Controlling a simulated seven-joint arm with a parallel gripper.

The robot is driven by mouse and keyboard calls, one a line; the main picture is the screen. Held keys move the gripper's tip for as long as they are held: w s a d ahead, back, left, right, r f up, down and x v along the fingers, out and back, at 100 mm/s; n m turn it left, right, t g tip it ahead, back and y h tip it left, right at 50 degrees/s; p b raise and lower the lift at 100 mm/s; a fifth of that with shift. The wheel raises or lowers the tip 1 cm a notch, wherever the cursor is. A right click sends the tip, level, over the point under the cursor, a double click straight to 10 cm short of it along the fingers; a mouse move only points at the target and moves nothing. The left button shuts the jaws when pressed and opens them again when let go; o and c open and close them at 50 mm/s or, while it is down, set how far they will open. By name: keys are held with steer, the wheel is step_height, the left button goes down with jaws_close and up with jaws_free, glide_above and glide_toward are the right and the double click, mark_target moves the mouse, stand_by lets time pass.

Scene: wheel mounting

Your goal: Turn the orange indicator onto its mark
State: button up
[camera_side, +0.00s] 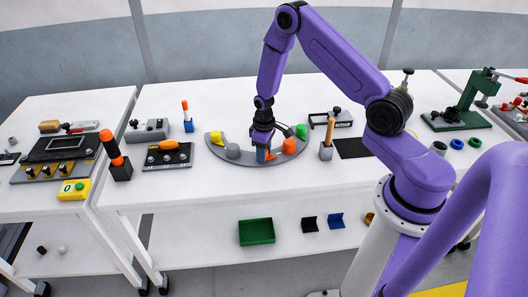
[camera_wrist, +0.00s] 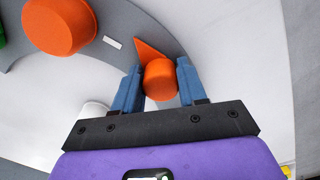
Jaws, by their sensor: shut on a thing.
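The orange indicator (camera_wrist: 160,80) has a round knob and a pointed tip. In the wrist view it sits between the two blue fingers of my gripper (camera_wrist: 159,88), which is shut on the knob. Its tip points up and left over the grey curved plate (camera_wrist: 165,38). A short white mark (camera_wrist: 112,43) lies on the plate, left of the tip and apart from it. In the side view my gripper (camera_side: 263,156) is down at the curved plate (camera_side: 252,163), and a little of the indicator (camera_side: 271,156) shows beside the fingers.
A larger orange round block (camera_side: 289,146) stands right of my gripper; it also shows in the wrist view (camera_wrist: 60,24). Green (camera_side: 301,131), yellow (camera_side: 216,138) and grey (camera_side: 233,151) pieces stand along the plate. A block with a wooden handle (camera_side: 327,150) is farther right.

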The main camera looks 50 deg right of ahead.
stand_by(0.8)
steer(key=o, duration=1)
step_height(320, 180, up, 18)
steer(key=shift+f, duration=0.25)
